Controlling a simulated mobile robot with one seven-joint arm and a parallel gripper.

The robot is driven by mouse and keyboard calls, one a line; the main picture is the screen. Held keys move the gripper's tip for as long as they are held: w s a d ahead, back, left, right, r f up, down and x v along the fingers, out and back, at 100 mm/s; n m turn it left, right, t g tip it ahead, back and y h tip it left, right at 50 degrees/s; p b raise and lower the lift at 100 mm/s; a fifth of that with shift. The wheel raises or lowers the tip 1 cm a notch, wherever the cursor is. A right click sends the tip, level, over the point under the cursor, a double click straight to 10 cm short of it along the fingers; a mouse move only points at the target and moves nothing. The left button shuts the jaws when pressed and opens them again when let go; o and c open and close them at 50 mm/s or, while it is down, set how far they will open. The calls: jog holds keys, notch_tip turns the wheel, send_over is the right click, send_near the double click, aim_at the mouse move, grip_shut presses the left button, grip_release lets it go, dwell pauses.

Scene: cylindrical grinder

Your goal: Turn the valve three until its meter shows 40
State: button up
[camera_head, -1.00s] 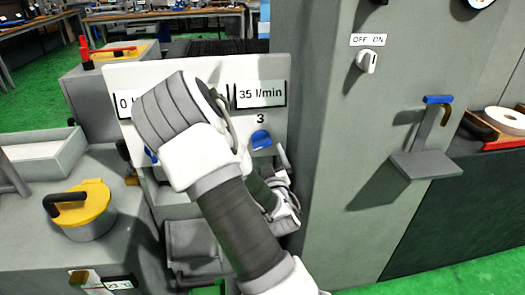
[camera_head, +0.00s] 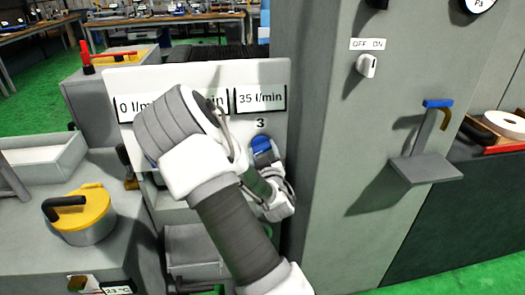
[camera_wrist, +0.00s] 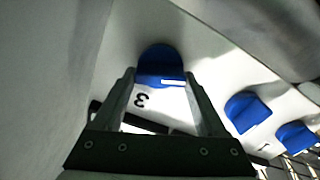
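Valve three is a blue knob (camera_head: 262,144) on the white panel (camera_head: 190,76), under the number 3. Its meter (camera_head: 261,98) reads 35 l/min. In the wrist view the blue knob (camera_wrist: 161,66) with a white mark lies just beyond and between the fingertips. My gripper (camera_wrist: 160,78) is open, with a finger on each side of the knob; I cannot tell whether they touch it. In the head view my arm hides part of the panel and the middle meter, and the gripper is just below the knob.
Two more blue knobs (camera_wrist: 246,111) sit beside valve three in the wrist view. The grey machine column (camera_head: 335,190) stands close on the right, with an OFF/ON switch (camera_head: 366,65) and a small shelf (camera_head: 427,168). A yellow-lidded pot (camera_head: 82,212) stands at left.

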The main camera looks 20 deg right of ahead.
jog(key=c, duration=0.5)
jog(key=shift+n+b, duration=0.8)
jog(key=shift+n, duration=0.1)
jog(key=o, duration=1.3)
